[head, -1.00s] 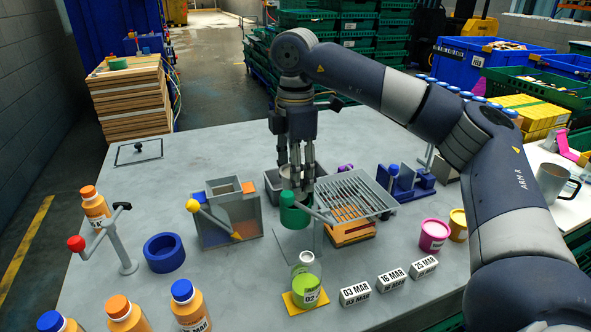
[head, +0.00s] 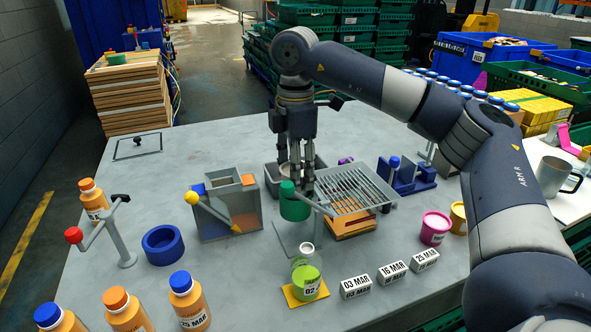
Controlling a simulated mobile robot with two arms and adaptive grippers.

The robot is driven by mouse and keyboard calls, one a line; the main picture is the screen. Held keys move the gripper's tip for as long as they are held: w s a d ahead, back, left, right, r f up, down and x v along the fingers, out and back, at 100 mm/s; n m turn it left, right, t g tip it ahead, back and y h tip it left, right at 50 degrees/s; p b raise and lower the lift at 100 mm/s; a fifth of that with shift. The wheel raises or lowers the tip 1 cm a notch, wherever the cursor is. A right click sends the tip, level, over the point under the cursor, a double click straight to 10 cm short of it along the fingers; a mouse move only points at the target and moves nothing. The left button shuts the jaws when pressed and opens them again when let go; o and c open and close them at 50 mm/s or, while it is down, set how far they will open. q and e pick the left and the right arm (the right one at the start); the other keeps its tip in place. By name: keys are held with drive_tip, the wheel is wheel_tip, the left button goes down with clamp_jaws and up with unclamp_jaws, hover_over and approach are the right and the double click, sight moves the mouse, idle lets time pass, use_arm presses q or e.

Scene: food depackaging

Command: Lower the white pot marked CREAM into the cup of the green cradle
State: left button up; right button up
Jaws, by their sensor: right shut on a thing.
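My right gripper (head: 295,178) reaches down from above at the middle of the table, its fingers shut on the white pot. The pot is almost wholly hidden by the fingers and the cradle, and its CREAM marking cannot be read. The green cradle (head: 295,209) has a round green cup with a green knob at its near side. The fingertips are right at or just behind the cup's rim; I cannot tell whether the pot touches the cup. My left gripper is not in view.
A wire rack (head: 355,190) over a wooden crate stands close on the right of the cradle. A grey bin with a yellow-knobbed lever (head: 230,208) stands to the left. A green bottle (head: 306,279) on a yellow pad is in front. A grey tray (head: 272,178) lies behind.

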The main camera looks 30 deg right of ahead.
drive_tip(key=shift+f+b, duration=0.85)
drive_tip(key=shift+f, duration=0.45)
idle(0.4)
drive_tip(key=o, duration=1.2)
drive_tip(key=shift+r, duration=0.25)
wheel_tip(320, 180, up, 12)
drive_tip(key=shift+f, duration=0.2)
